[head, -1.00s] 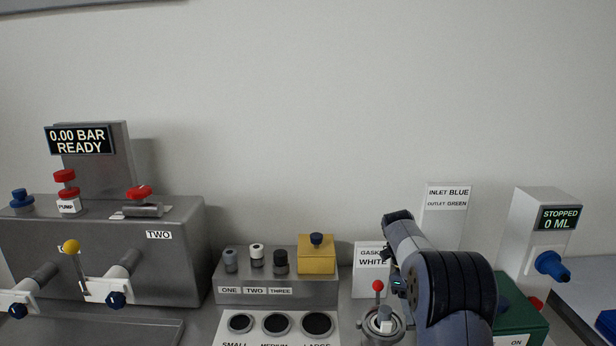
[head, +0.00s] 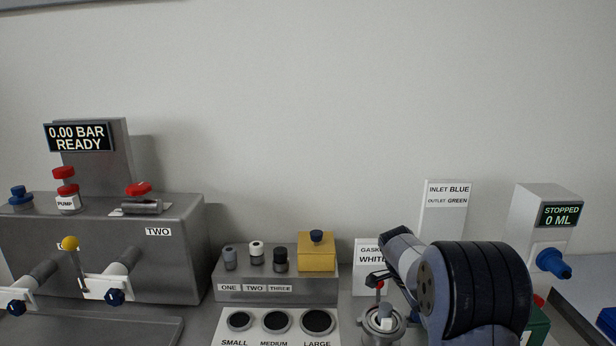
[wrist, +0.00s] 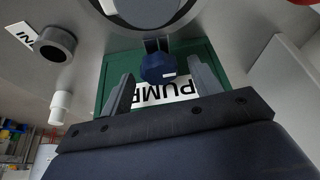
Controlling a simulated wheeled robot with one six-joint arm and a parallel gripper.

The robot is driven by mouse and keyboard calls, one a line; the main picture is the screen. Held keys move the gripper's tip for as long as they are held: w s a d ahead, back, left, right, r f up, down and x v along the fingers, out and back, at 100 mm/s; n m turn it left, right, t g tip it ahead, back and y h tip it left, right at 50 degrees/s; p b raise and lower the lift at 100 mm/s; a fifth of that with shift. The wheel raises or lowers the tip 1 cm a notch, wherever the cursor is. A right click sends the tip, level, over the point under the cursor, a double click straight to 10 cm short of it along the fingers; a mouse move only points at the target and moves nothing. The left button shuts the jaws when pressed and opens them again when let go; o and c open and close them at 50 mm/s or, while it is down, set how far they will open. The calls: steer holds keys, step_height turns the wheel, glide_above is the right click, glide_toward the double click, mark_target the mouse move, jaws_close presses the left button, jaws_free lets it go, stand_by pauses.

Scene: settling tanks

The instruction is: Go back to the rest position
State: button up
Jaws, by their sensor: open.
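My gripper (wrist: 160,90) shows in the wrist view with its two fingers spread apart and nothing between their tips. A dark blue knob (wrist: 158,68) lies just beyond and between the fingers; I cannot tell whether it touches them. Behind it is a green box (wrist: 113,66) with a white label reading PUMP (wrist: 165,92).
A metal fitting with a red-tipped lever (head: 381,318) is close to my arm. The STOPPED 0 ML unit (head: 527,215) with a blue nozzle stands at the right. A yellow block (head: 317,252) and a pressure rig (head: 170,262) are to the left. The wall above is bare.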

steer(key=n+p, duration=0.1)
steer(key=n, duration=0.1)
steer(key=n+t+p, duration=0.1)
steer(key=p, duration=0.1)
steer(key=shift+s+r+n, duration=0.15)
steer(key=shift+r+n, duration=0.15)
steer(key=shift+n, duration=0.1)
steer(key=n+t+y+p, duration=0.1)
steer(key=n+p, duration=0.2)
steer(key=shift+f+p, duration=0.1)
steer(key=shift+p, duration=0.3)
steer(key=shift+d+f+n+p, duration=0.1)
steer(key=shift+n+p, duration=0.2)
steer(key=shift+p, duration=0.05)
steer(key=shift+f+t, duration=0.1)
steer(key=shift+t, duration=0.2)
